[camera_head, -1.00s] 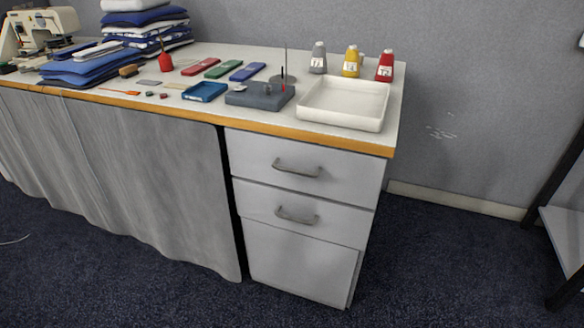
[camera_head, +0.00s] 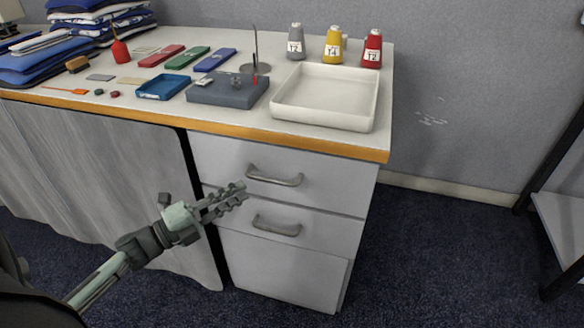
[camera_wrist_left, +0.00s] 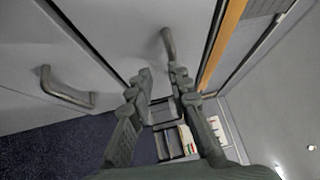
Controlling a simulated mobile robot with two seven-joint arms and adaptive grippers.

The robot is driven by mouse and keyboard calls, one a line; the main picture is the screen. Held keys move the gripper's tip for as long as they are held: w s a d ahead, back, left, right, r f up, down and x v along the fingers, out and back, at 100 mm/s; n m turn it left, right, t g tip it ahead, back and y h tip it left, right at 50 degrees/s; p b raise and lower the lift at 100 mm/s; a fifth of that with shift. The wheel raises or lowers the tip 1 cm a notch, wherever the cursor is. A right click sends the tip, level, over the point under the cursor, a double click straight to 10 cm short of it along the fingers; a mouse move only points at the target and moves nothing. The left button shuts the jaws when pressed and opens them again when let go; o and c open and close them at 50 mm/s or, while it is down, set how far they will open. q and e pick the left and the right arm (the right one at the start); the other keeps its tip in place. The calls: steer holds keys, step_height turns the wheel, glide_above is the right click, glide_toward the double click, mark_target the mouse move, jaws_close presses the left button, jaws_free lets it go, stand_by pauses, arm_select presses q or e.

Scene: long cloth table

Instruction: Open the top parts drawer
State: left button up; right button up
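The top parts drawer (camera_head: 325,178) is the upper white drawer under the table's right end, with a grey bar handle (camera_head: 274,176). It sits flush and closed. My left gripper (camera_head: 240,190) reaches in from the lower left, its fingertips a little left of and below that handle, apparently apart from it. In the left wrist view, the fingers (camera_wrist_left: 161,75) are spread with nothing between them. The top drawer's handle (camera_wrist_left: 168,43) shows just beyond the fingertips. My right gripper is in neither view.
A second drawer with its own handle (camera_head: 277,226) lies just below, near my gripper. The tabletop overhangs with an orange edge (camera_head: 300,142). A white tray (camera_head: 325,95) and a grey block (camera_head: 228,90) stand above. Grey cloth (camera_head: 90,185) hangs at left.

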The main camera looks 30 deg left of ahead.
mark_target(269, 180)
arm_select(q)
steer(key=w+d+m, duration=0.1)
steer(key=w+d+r+m+h, duration=0.1)
steer(key=w+d, duration=0.1)
steer(key=w+d+r+g+h+p, duration=0.1)
steer(key=w+d, duration=0.1)
steer(key=shift+w+r+m, duration=0.15)
steer(key=shift+r+m, duration=0.05)
steer(key=shift+m, duration=0.2)
steer(key=shift+w+d, duration=0.2)
steer(key=shift+w, duration=0.05)
steer(key=shift+w+d, duration=0.1)
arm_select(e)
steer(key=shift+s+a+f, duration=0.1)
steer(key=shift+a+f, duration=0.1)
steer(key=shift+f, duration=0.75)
arm_select(q)
steer(key=shift+c, duration=0.5)
jaws_close()
